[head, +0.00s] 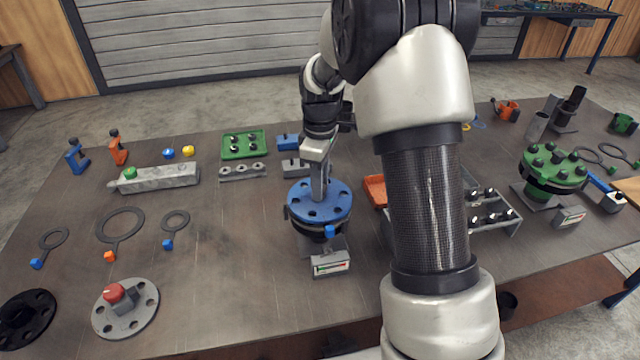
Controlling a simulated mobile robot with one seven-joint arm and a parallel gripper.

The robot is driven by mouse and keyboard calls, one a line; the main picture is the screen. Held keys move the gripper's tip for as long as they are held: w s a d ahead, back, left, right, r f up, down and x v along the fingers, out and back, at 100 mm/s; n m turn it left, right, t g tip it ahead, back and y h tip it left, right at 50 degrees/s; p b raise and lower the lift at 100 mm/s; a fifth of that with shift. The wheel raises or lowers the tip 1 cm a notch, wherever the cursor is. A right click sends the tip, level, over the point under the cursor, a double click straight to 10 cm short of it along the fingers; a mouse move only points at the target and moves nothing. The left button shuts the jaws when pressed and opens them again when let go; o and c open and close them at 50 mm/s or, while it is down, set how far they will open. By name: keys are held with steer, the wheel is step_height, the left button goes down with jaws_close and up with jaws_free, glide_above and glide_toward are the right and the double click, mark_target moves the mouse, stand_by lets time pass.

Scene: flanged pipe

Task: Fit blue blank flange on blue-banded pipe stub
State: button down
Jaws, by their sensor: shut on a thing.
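The blue blank flange (335,207) is a round disc with bolt holes around its rim. My gripper (319,186) comes down from above and is shut on the flange's middle; the gripped part is mostly hidden by the fingers. The flange is roughly level, directly over the pipe stub (312,240), whose dark body shows just beneath it. A small blue tab (330,231) shows at the flange's front edge. I cannot tell whether the flange touches the stub's face or whether the bolt holes line up. The stub's blue band is not clearly visible.
A small gauge box (331,263) stands in front of the stub. Ring gaskets (119,225) and a grey flange with a red knob (125,307) lie left. A green flanged pipe (553,168) stands right. My arm hides part of the table's middle right.

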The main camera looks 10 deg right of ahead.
steer(key=shift+f+b, duration=0.3)
steer(key=shift+f, duration=0.1)
stand_by(0.5)
steer(key=c, duration=1.4)
jaws_free()
steer(key=shift+o, duration=0.2)
step_height(320, 180, up, 26)
steer(key=p, duration=0.8)
steer(key=shift+r, duration=0.2)
